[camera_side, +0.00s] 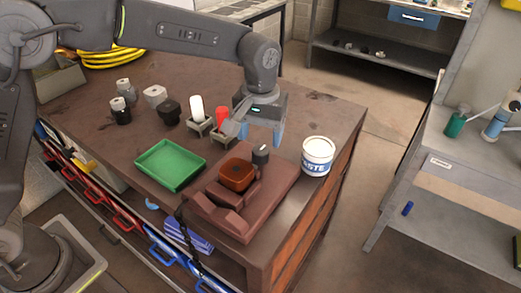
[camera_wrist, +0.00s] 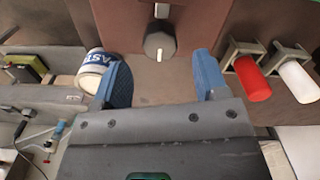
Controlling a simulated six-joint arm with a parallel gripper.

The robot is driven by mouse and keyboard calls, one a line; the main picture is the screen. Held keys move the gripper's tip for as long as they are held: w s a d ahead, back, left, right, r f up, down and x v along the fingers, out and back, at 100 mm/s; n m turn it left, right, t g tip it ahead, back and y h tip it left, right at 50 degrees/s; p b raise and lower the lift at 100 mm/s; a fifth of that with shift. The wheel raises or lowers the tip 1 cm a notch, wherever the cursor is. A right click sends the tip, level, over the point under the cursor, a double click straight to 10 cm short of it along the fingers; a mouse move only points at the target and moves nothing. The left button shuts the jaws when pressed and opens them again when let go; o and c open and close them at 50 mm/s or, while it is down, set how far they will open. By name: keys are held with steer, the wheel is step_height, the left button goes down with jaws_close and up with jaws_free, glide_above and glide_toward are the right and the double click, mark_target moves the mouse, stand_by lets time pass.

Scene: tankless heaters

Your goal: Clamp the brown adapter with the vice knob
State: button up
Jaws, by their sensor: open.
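The brown adapter (camera_side: 237,174) sits in the reddish-brown vice (camera_side: 222,214) on the workbench, between its jaw blocks. The dark vice knob (camera_side: 261,154) stands at the vice's back edge. In the wrist view the knob (camera_wrist: 160,46) shows a white mark and lies in line with the gap between my fingers, just beyond the tips. My gripper (camera_side: 263,140) is open and empty, with blue fingers pointing down above and behind the knob. In the wrist view the gripper (camera_wrist: 161,58) has a finger on each side. It does not visibly touch the knob. The adapter is not clearly visible there.
A white paste can (camera_side: 317,157) stands right of the vice, and shows near my left finger in the wrist view (camera_wrist: 90,68). A red cylinder (camera_side: 221,117) and white cylinder (camera_side: 196,108) stand in holders left of my gripper. A green tray (camera_side: 170,165) lies left of the vice.

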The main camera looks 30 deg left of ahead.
mark_target(260, 150)
steer(key=shift+f, duration=2.65)
steer(key=shift+c, duration=0.5)
steer(key=c, duration=0.8)
steer(key=shift+c, duration=0.2)
